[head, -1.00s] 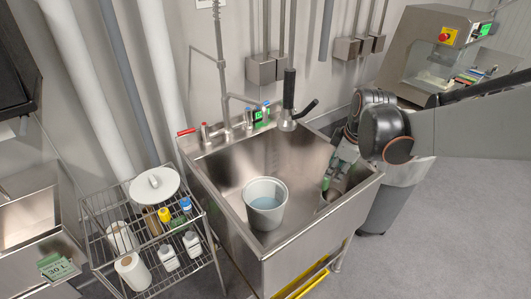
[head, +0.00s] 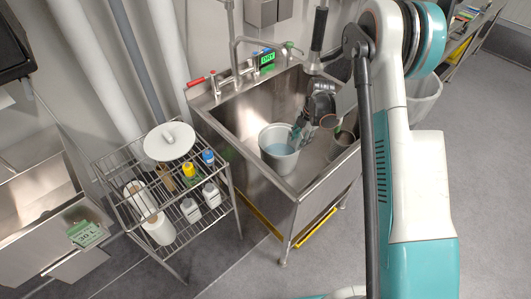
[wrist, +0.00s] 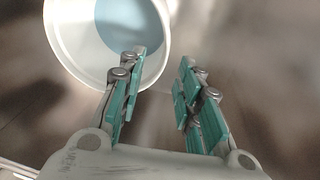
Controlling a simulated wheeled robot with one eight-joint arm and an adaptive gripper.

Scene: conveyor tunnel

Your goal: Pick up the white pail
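The white pail (head: 279,160) stands upright in the steel sink (head: 240,112) with pale blue liquid in it. In the wrist view the pail (wrist: 66,50) fills the upper left. My gripper (head: 298,132) is at the pail's right side in the head view. In the wrist view my gripper (wrist: 162,58) is open, with nothing held. Its left finger overlaps the pail's opening and its right finger is outside, so the near right rim shows between them. Whether either finger touches the pail, or how deep they reach, I cannot tell.
A tap (head: 262,42) and a hanging sprayer (head: 318,35) rise at the sink's back. A grey cylindrical container (head: 342,143) is at the sink's right. A wire rack (head: 190,232) with bottles, rolls and a white lid (head: 169,141) stands to the left.

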